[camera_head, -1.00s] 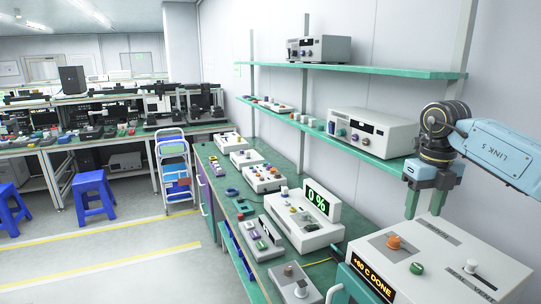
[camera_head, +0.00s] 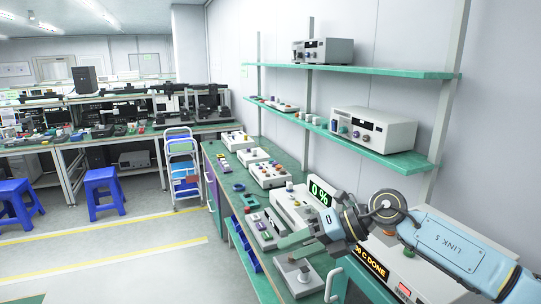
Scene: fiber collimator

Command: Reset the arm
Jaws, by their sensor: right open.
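My right arm (camera_head: 445,243) reaches in from the lower right, a light blue link marked LINK 5. My right gripper (camera_head: 296,246) points to the left, with its fingers open and nothing seen between them. It is in front of and above the white device with the green 0 % display (camera_head: 320,191), and hides part of it. The arm also covers much of the box with the orange DONE display (camera_head: 371,263) at the lower right. My left gripper is not in view.
A grey plate with a knob (camera_head: 300,277) lies at the bench's near end. Several small devices line the green bench (camera_head: 222,150) behind. Two green shelves (camera_head: 350,71) carry white instruments. A cart (camera_head: 183,175) and blue stools (camera_head: 104,190) stand left; the floor between is clear.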

